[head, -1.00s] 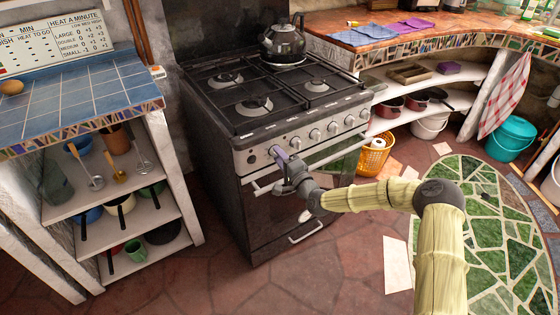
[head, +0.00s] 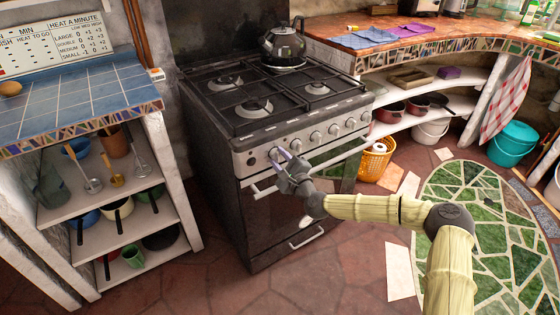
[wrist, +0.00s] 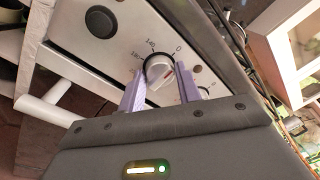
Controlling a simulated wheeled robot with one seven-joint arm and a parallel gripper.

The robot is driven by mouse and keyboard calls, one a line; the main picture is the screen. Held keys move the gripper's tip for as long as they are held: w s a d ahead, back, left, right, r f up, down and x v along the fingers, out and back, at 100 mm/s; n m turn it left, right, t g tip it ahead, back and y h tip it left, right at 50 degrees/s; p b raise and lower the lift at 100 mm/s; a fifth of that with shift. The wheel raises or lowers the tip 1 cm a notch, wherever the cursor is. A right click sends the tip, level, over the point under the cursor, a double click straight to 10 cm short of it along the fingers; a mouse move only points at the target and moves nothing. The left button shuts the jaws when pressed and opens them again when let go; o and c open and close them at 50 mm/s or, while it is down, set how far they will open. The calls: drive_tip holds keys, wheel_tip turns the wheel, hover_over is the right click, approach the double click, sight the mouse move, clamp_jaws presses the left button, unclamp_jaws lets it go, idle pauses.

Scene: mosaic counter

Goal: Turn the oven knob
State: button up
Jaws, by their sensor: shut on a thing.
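The oven knob (wrist: 158,68) is a white round dial with a raised grip bar, on the steel front panel of the stove (head: 300,141). Marks such as 140, 180 and 0 are printed around it. In the wrist view my gripper (wrist: 162,84) has one lilac finger on each side of the knob and is shut on it. The bar looks tilted in the wrist view.
The white oven door handle (head: 318,168) runs just below the knobs. More knobs (head: 334,130) continue to the right. A kettle (head: 284,46) stands on the back right of the hob. Open shelves (head: 130,200) stand left of the stove.

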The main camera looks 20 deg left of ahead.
drive_tip(key=shift+d+f, duration=0.1)
drive_tip(key=shift+f, duration=0.1)
drive_tip(key=o, duration=1)
drive_tip(key=shift+r, duration=0.1)
drive_tip(key=shift+c, duration=0.2)
drive_tip(key=r+p+v, duration=0.1)
drive_tip(key=p+v, duration=0.1)
drive_tip(key=v, duration=1.5)
drive_tip(key=shift+f, duration=0.5)
drive_tip(key=shift+s+d, duration=0.1)
